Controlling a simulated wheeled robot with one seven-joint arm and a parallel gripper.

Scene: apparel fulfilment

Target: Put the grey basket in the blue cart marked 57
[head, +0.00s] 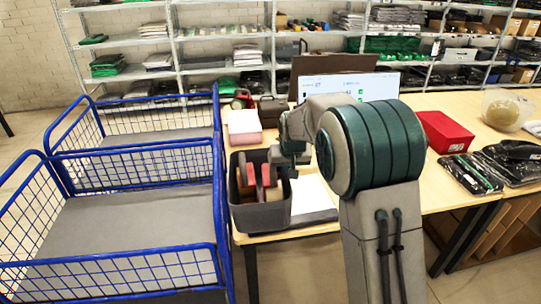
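The grey basket (262,217) stands on the left end of the wooden table, with red, tan and dark items upright inside. My gripper (285,172) is at the basket's right rim, pointing down. Its fingers are small and partly hidden, so I cannot tell whether they are open or shut, or whether they touch the rim. Two blue wire-sided carts stand left of the table: a near one (110,258) and a far one (150,145). Both show bare grey floors. No number 57 is readable on either.
A white sheet or pad (312,196) lies right of the basket, and a pink-and-white stack (243,124) behind it. A monitor (347,86), a red box (443,131) and dark packaged garments (470,174) are also on the table. Stocked shelves (225,66) line the back wall.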

